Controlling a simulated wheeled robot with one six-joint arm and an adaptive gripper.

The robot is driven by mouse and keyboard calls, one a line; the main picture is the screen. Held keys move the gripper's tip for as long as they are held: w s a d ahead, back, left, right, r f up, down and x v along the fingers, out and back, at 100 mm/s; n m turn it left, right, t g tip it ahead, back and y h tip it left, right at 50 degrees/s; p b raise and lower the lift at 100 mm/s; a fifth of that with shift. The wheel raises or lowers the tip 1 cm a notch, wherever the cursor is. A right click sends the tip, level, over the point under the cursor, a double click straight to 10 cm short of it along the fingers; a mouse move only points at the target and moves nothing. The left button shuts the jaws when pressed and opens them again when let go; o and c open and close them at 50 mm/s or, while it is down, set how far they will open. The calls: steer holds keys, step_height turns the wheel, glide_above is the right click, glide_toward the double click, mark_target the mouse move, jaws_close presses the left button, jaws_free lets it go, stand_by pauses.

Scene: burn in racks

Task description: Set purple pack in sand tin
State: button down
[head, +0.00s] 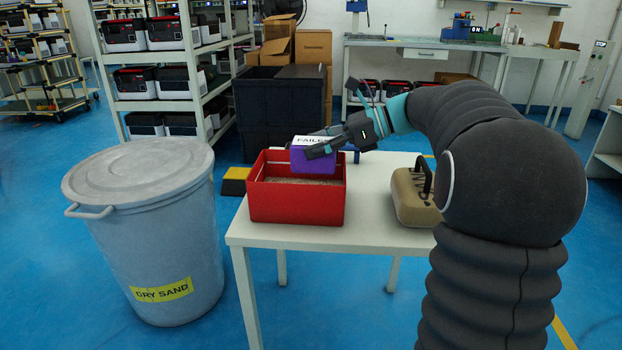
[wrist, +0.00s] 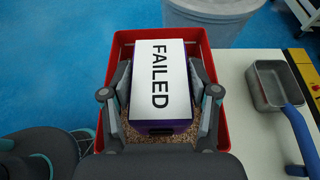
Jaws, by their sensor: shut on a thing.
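The purple pack (head: 313,160) has a white top label reading FAILED, and in the wrist view the pack (wrist: 161,85) fills the space between my fingers. My gripper (head: 322,148) is shut on its sides. The sand tin, a red open box (head: 296,207) with grainy tan sand inside, stands on the white table. In the wrist view the pack is over the inside of the red tin (wrist: 215,134). In the head view its upper part shows above the rim, and its lower edge is near the sand; I cannot tell whether it touches.
A tan case (head: 411,196) with a black handle sits to the right on the white table (head: 369,233). A grey metal scoop (wrist: 272,85) with a blue handle lies beside the tin. A large grey lidded bin (head: 165,255) marked DRY SAND stands on the floor at left.

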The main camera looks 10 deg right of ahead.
mark_target(316, 170)
steer(key=shift+f+b, duration=0.6)
steer(key=shift+f, duration=2.1)
steer(key=shift+f, duration=0.6)
steer(key=shift+c, duration=1.4)
jaws_free()
steer(key=shift+r, duration=0.15)
steer(key=r+p+v, duration=0.1)
steer(key=p+v, duration=0.1)
steer(key=v, duration=1)
